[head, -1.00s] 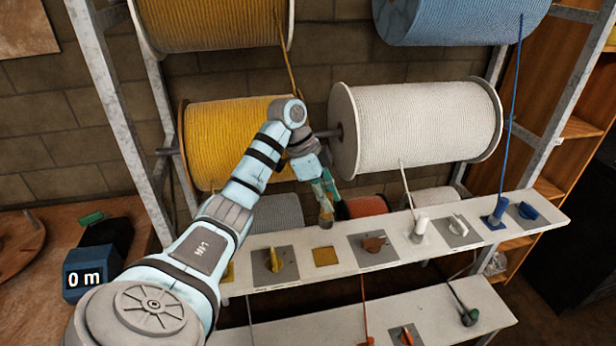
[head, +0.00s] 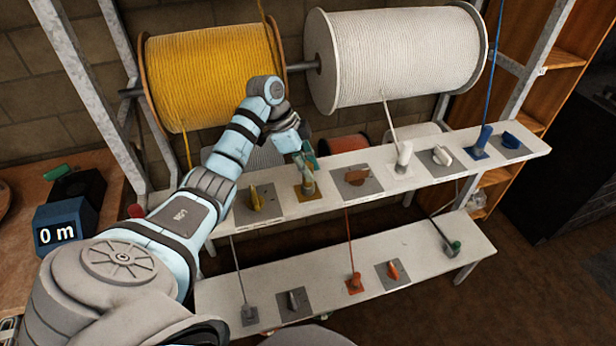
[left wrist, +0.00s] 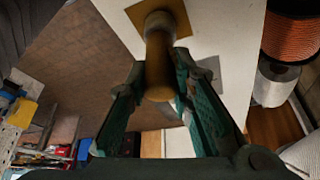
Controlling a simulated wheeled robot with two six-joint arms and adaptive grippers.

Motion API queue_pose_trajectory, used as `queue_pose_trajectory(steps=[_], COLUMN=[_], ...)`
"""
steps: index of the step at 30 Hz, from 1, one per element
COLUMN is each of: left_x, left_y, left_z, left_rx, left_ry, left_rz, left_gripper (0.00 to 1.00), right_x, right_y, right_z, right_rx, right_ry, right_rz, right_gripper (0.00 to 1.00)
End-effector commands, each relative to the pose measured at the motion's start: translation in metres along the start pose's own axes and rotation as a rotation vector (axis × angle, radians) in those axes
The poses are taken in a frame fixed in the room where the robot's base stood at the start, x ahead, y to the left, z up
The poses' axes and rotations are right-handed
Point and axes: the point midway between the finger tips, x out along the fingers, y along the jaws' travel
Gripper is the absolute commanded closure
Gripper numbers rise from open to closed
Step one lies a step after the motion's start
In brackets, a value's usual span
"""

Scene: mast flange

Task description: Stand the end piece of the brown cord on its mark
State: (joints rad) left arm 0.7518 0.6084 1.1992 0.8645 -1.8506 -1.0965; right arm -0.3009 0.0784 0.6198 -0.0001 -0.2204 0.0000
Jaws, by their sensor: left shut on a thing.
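My left gripper (head: 307,170) is shut on the brown end piece, a small cylinder (left wrist: 158,85) that shows between the fingers in the left wrist view. The end piece is at the brownish-yellow square mark (head: 298,193) on the upper white shelf. In the left wrist view the mark (left wrist: 181,14) shows around the end piece's far end. I cannot tell whether the piece touches it. The brown cord (head: 262,12) hangs down at the top and passes behind my arm. My right gripper is not in view.
On the upper shelf (head: 230,218), a yellow cleat-like piece (head: 255,200) stands left of the mark and a brown one (head: 354,178) right of it. White and blue end pieces stand farther right. A lower shelf (head: 325,262) holds several pieces. Yellow (head: 205,75) and white (head: 400,55) spools hang behind.

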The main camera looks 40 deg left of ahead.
Motion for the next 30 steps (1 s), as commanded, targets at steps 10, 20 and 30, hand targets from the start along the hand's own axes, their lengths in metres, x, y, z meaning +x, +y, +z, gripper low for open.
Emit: queue_pose_trajectory(steps=[10,20,30], left_x=[0.003,0.002,-0.055], left_y=[0.000,0.000,-0.002], left_z=[0.001,0.001,0.000], left_rx=[0.001,0.001,0.001], left_ry=[0.000,0.001,0.002], left_rz=[0.000,-0.001,-0.007], left_gripper=[0.73,0.59,0.59], right_x=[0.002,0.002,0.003], right_y=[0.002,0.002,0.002], right_z=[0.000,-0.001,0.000], right_rx=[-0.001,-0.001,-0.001], right_ry=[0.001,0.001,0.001], right_rz=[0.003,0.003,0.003], right_gripper=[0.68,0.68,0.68])
